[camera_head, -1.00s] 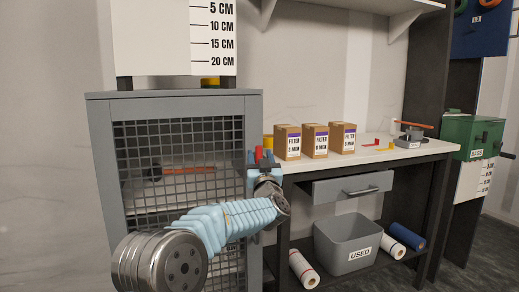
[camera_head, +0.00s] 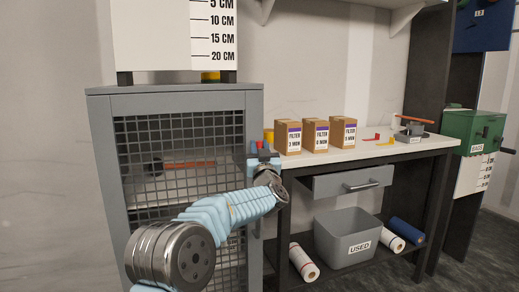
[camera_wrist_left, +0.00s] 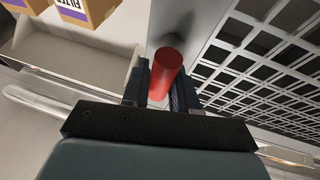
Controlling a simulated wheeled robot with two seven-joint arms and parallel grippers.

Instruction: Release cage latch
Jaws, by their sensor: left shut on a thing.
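The grey cage (camera_head: 176,98) stands at the left with a wire mesh front door (camera_head: 180,190). The latch is a red cylindrical knob (camera_wrist_left: 165,72), seen large in the left wrist view at the cage's right front edge. My left gripper (camera_head: 262,158) is at that edge, with its fingers (camera_wrist_left: 163,85) on both sides of the red knob, shut on it. Only a small red bit of the knob shows in the head view, above the gripper. The door looks closed. My right gripper is in neither view.
A long red-handled tool (camera_head: 185,164) lies behind the mesh. Right of the cage is a bench (camera_head: 365,153) with several filter boxes (camera_head: 288,137), a drawer (camera_head: 345,183) and a grey USED bin (camera_head: 345,238) below. A green box (camera_head: 475,130) stands farther right.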

